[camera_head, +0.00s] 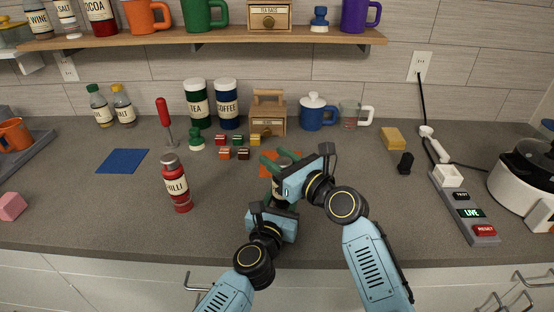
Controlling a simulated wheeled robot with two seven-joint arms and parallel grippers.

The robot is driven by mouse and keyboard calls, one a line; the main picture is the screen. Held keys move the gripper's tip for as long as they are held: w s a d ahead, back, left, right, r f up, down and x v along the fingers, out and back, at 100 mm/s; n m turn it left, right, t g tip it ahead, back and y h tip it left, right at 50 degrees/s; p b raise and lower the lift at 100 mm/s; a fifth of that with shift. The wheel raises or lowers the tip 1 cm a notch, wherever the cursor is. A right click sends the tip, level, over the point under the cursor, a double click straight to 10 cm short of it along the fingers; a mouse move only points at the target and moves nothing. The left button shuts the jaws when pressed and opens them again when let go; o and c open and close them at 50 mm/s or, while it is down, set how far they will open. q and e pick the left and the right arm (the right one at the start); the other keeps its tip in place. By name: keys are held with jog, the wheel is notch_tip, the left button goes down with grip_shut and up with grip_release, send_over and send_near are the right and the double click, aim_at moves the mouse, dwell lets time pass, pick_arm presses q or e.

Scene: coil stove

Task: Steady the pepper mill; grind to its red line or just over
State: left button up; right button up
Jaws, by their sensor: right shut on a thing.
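The pepper mill (284,201) stands upright on the counter, mostly hidden behind my two grippers; only parts of its dark body show. My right gripper (279,164) is at the mill's upper part and shut on it, with green pieces showing beside its jaws. My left gripper (276,196) is lower, up against the mill's body. Its fingertips are hidden, so I cannot tell if they grip. The red line and the ground pepper level cannot be made out.
A red chilli bottle (176,184) stands left of the mill. An orange mat (296,154) lies behind it, with several small boxes (226,153) nearby. A wooden box (268,119) stands farther back. A switch panel (470,212) is at right. Counter between bottle and grippers is clear.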

jog(key=shift+m+t+h, duration=0.7)
jog(key=shift+h, duration=0.1)
jog(key=shift+w, duration=0.1)
jog(key=o, duration=1)
jog(key=shift+d, duration=0.1)
jog(key=v, duration=1.2)
